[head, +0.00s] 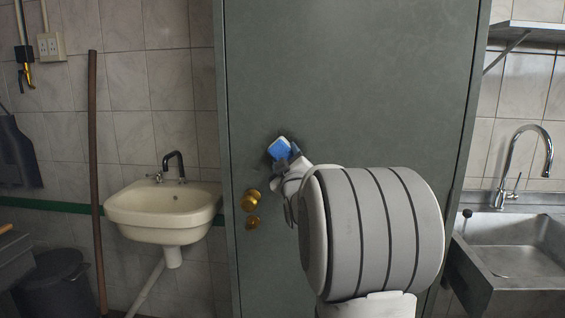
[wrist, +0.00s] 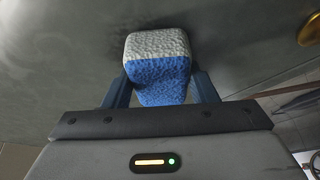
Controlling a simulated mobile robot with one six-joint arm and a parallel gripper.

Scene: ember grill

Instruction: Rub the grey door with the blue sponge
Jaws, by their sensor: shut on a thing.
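The grey door (head: 345,80) fills the middle of the head view, and its surface also fills the upper part of the wrist view (wrist: 60,70). The blue sponge (head: 279,148) is at the door, above the brass knob. In the wrist view the sponge (wrist: 160,80) is blue with a pale grey-white end that faces the door. My gripper (head: 290,160) is shut on the sponge, with one dark finger on each side of it in the wrist view (wrist: 161,88). A dark patch shows on the door around the sponge. I cannot tell whether the sponge touches the door.
A brass knob (head: 251,200) and a brass lock (head: 252,222) are on the door's left side, below the sponge. A cream washbasin (head: 165,213) stands left of the door, with a brown pole (head: 96,170) beyond it. A steel sink (head: 510,250) is at the right.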

